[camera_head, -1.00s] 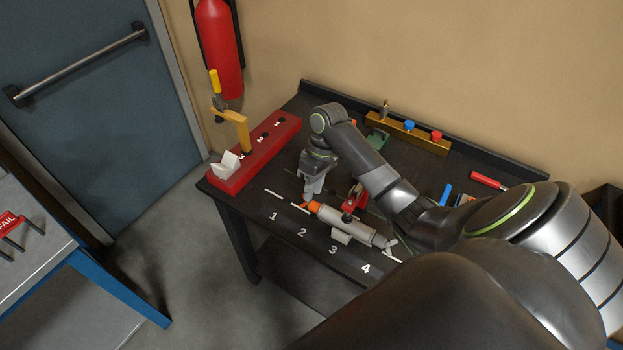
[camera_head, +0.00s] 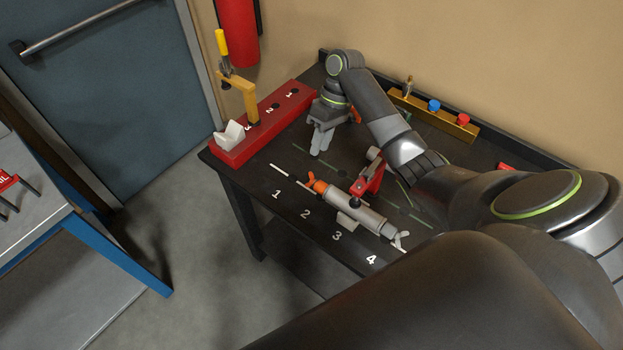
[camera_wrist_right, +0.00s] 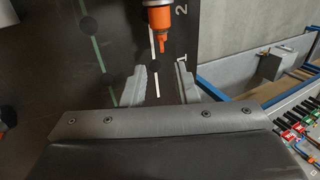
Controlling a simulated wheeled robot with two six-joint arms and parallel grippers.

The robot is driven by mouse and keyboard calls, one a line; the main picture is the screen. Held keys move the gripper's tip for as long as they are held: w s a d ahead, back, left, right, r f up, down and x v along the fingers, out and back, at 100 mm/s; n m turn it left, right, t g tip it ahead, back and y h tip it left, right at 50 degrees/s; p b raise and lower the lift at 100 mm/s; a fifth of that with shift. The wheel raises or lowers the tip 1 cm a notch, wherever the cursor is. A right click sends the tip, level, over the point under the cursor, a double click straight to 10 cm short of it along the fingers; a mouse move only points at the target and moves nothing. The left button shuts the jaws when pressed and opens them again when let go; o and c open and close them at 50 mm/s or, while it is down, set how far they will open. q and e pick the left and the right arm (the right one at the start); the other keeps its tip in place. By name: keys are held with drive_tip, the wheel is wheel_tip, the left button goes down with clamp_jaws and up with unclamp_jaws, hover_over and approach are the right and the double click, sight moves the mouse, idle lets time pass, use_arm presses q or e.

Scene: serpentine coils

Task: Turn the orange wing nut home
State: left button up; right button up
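The orange wing nut (camera_head: 317,186) sits on the left end of a grey cylinder (camera_head: 362,217) lying on the dark bench. In the right wrist view the orange wing nut (camera_wrist_right: 160,20) is at the top, its narrow tab pointing down toward the gap between the fingers. My right gripper (camera_head: 320,150) is a little behind the nut and apart from it. In the wrist view the right gripper (camera_wrist_right: 161,85) is open, with nothing between its fingers. My left gripper is not in view.
A red clamp (camera_head: 368,183) stands over the cylinder, and a grey wing piece (camera_head: 400,238) is at its right end. A red block (camera_head: 262,128) with a yellow-handled clamp (camera_head: 238,88) stands at the left. A brass-coloured rack (camera_head: 435,115) is at the back.

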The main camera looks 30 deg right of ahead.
sight(311, 173)
drive_tip(key=b+x, duration=0.1)
drive_tip(key=x, duration=0.7)
drive_tip(key=shift+a+b, duration=0.15)
drive_tip(key=shift+b, duration=0.25)
drive_tip(key=shift+s+a+f, duration=0.15)
drive_tip(key=shift+a+f, duration=0.05)
drive_tip(key=shift+f, duration=0.35)
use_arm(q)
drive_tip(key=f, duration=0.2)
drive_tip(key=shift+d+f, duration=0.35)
use_arm(e)
drive_tip(key=shift+a+f, duration=0.1)
drive_tip(key=shift+f, duration=0.05)
drive_tip(key=shift+c, duration=0.5)
clamp_jaws()
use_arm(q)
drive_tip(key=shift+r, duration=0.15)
